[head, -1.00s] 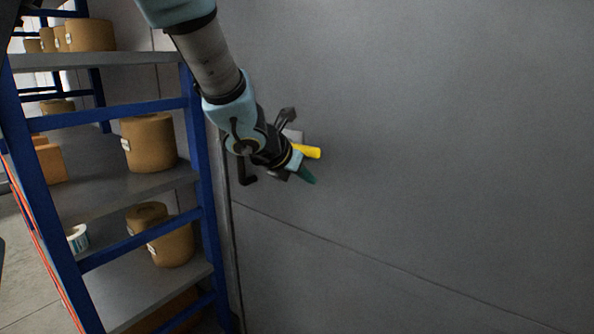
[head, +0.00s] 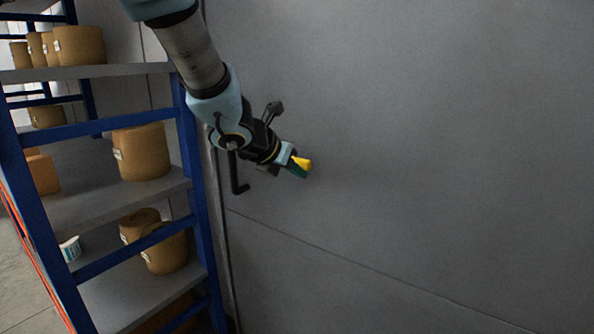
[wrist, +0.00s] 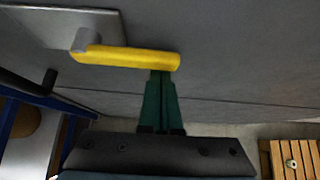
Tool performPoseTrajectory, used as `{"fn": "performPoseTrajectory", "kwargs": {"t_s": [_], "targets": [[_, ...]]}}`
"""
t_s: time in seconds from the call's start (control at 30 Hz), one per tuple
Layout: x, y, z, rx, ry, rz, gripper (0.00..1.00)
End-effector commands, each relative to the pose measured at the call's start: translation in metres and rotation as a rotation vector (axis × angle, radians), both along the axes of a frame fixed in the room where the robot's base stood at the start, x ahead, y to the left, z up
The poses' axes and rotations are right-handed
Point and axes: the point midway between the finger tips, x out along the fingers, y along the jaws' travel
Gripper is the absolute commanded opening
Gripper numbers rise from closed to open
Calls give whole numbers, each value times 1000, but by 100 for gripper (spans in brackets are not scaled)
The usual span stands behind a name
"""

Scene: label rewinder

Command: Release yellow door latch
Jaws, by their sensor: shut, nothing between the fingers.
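The yellow door latch (wrist: 130,58) is a bar-shaped lever in the wrist view. Its left end joins a grey pivot on a pale metal plate (wrist: 60,20), and the bar runs almost level to the right. In the head view only the latch's outer end (head: 303,163) shows, just beyond my fingers; the rest is hidden behind my gripper. My gripper (wrist: 161,75) has its green fingers shut together and empty. The fingertips lie just under the latch's free right end in the wrist view, at or very near it; contact cannot be told. They also show in the head view (head: 299,172).
A black bent handle (head: 237,180) sits left of my gripper. A blue-framed shelf (head: 195,190) with brown rolls (head: 142,152) stands at the left. The grey wall panel (head: 430,150) to the right is clear. A wooden slatted object (wrist: 285,160) shows at lower right of the wrist view.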

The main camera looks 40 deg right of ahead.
Motion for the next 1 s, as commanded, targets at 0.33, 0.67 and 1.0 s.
{"fn": "performPoseTrajectory", "kwargs": {"t_s": [0.33,0.67,1.0], "targets": [[1,0,9,-19,63,3,0],[4,1,31,-72,266,5,0],[13,3,52,-155,581,3,0]]}}
